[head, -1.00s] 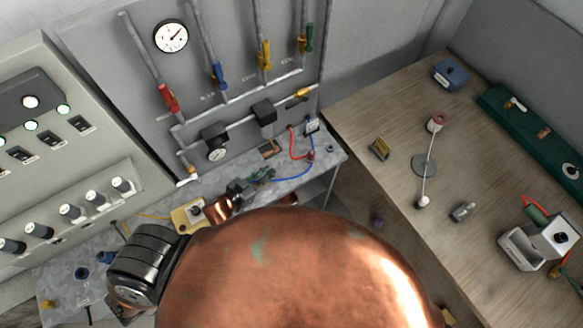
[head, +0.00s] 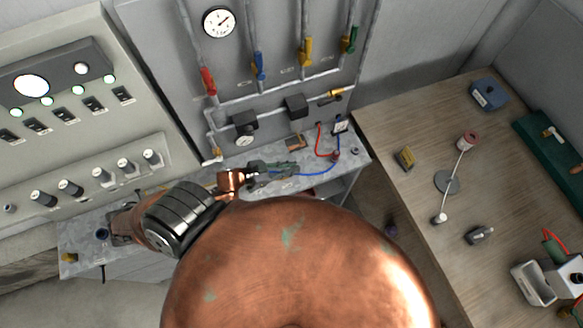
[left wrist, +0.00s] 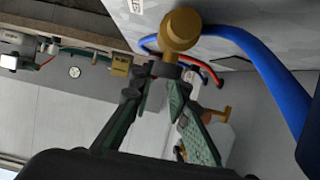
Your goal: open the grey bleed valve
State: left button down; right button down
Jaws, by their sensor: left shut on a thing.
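My left gripper (head: 290,168) is low over the grey bench, below the pipe panel, small and partly blurred in the head view. In the left wrist view its green-padded fingers (left wrist: 164,80) close at their tips on a small dark grey piece (left wrist: 166,68). This piece sits against a round brass-coloured fitting (left wrist: 181,30) and looks like the handle of the grey bleed valve. The head view does not show the valve clearly; the gripper covers that spot. How far the handle is turned cannot be told. My right gripper is not in view.
A blue hose (head: 318,173) and a red hose (head: 319,142) run close to the gripper. Red (head: 208,80), blue (head: 258,66), yellow (head: 306,50) and green (head: 350,38) levers stand on the panel above. A wooden table (head: 400,120) with loose parts is at the right.

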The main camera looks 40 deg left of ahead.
pick_arm(q)
jog(key=c, duration=1.8)
grip_release()
jog(key=shift+c, duration=0.2)
jog(key=v, duration=1.2)
jog(key=shift+d, duration=0.1)
